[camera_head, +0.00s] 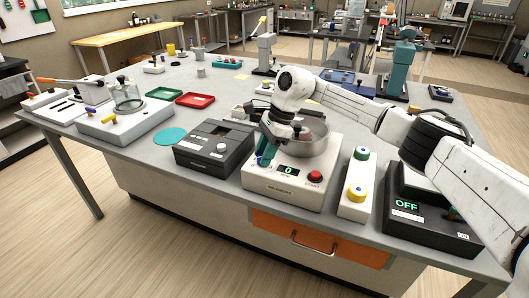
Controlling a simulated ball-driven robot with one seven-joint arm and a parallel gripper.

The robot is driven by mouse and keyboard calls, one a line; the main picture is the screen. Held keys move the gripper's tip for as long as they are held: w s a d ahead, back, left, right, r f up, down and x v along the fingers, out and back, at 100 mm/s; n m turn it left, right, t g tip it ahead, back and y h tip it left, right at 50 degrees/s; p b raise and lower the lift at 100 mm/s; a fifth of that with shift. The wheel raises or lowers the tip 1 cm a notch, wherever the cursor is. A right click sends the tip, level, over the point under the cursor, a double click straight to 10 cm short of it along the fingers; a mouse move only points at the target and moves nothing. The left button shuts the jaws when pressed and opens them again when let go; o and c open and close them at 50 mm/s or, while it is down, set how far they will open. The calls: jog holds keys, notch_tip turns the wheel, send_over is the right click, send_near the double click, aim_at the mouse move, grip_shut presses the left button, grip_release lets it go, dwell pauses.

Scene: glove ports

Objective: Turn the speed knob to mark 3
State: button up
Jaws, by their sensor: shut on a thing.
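A white machine (255,184) with a round metal bowl (316,140) stands near the front edge of the grey bench. Its front panel has a green-lit display (289,170) that reads 0 and a red START button (315,175). My gripper (264,157) points down at the left end of this panel, left of the display. It is shut on the speed knob there, which it mostly hides. The knob's pointer and the marks around it cannot be read. Teal shows at the fingertips.
A dark grey box (213,147) stands close on the left. A white strip with green and yellow buttons (355,190) and a black device reading OFF (406,204) stand on the right. My arm passes over the right side.

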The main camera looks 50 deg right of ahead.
jog(key=c, duration=0.4)
jog(key=shift+c, duration=0.2)
jog(key=shift+m, duration=0.3)
